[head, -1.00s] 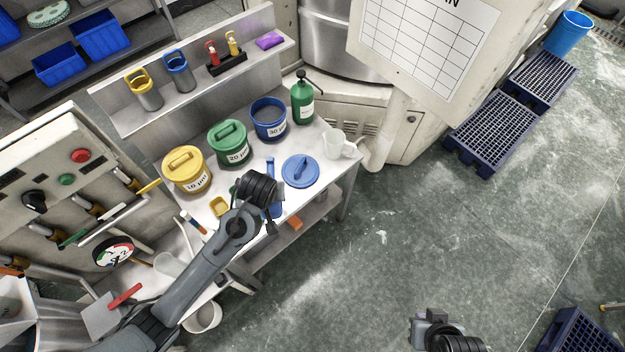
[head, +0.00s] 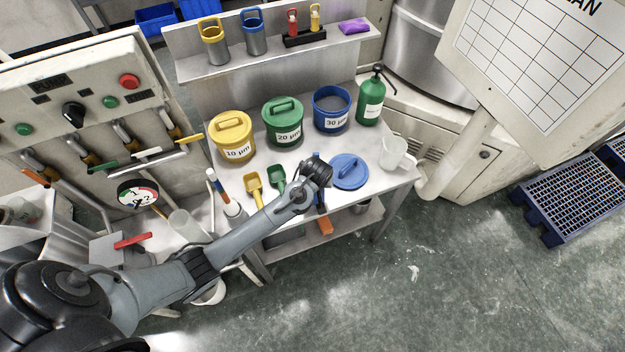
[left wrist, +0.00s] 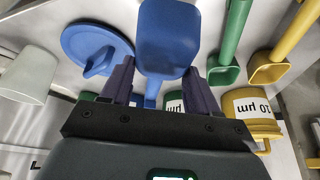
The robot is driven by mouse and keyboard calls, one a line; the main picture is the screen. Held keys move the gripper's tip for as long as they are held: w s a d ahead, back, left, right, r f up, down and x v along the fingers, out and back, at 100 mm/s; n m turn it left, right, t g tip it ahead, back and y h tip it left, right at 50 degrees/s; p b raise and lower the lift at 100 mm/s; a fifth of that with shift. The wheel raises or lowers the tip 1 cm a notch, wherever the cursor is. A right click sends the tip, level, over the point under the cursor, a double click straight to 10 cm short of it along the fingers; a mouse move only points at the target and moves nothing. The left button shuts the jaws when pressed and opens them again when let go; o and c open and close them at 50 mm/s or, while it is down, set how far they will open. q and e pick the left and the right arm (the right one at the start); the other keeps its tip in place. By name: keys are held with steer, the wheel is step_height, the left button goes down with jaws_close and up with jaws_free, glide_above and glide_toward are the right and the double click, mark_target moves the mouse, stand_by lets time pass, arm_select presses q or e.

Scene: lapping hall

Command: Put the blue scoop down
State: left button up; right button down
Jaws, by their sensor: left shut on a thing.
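The blue scoop (left wrist: 168,38) is between the fingers of my left gripper (left wrist: 158,88) in the left wrist view, with its broad pan beyond the fingers and its handle running back between them. In the head view my left gripper (head: 318,178) is over the front part of the white bench (head: 295,160), left of the round blue lid (head: 349,171), and hides most of the scoop. I cannot tell whether the scoop touches the bench. My right gripper is out of view.
A green scoop (head: 277,178) and a yellow scoop (head: 254,187) lie left of the gripper. Yellow (head: 232,137), green (head: 283,122) and blue (head: 331,110) tubs stand behind. A white jug (head: 396,153) and green pump bottle (head: 371,98) stand to the right.

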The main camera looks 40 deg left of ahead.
arm_select(q)
steer(key=w+a+f, duration=0.1)
steer(key=a, duration=0.1)
steer(key=w+a+f, duration=0.2)
steer(key=shift+w+a+f+b, duration=0.15)
steer(key=shift+a+b, duration=0.05)
steer(key=shift+b, duration=0.1)
steer(key=shift+f, duration=2.05)
steer(key=shift+f, duration=0.1)
steer(key=o, duration=1.1)
steer(key=shift+c, duration=0.2)
